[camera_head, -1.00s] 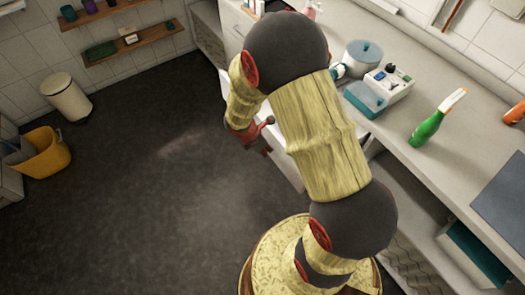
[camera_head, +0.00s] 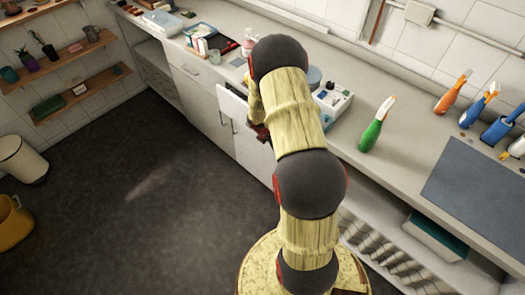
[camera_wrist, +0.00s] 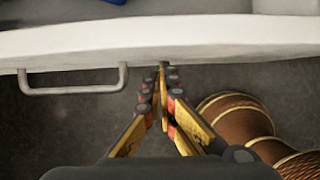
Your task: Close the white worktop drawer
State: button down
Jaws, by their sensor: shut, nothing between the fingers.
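The white worktop drawer (camera_head: 232,105) sticks out from the cabinet under the counter in the head view, with my arm hiding its right part. In the wrist view the drawer's white front (camera_wrist: 220,38) runs across the top, with its grey bar handle (camera_wrist: 72,90) at the left. My gripper (camera_wrist: 163,72) is shut and empty. Its fingertips are at the lower edge of the drawer front, right of the handle; whether they touch it is hard to tell. In the head view my gripper (camera_head: 262,132) is mostly hidden by my arm.
A green spray bottle (camera_head: 376,125) and a white device (camera_head: 333,98) stand on the counter (camera_head: 400,165). Orange and blue bottles stand farther right, beside a dark mat (camera_head: 480,185). Dark floor (camera_head: 150,200) lies clear at the left. A yellow bucket (camera_head: 12,222) stands at the far left.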

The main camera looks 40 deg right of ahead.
jog(key=shift+w+d+p, duration=0.1)
jog(key=shift+d+p, duration=1.05)
jog(key=shift+d, duration=2.05)
jog(key=shift+r, duration=0.1)
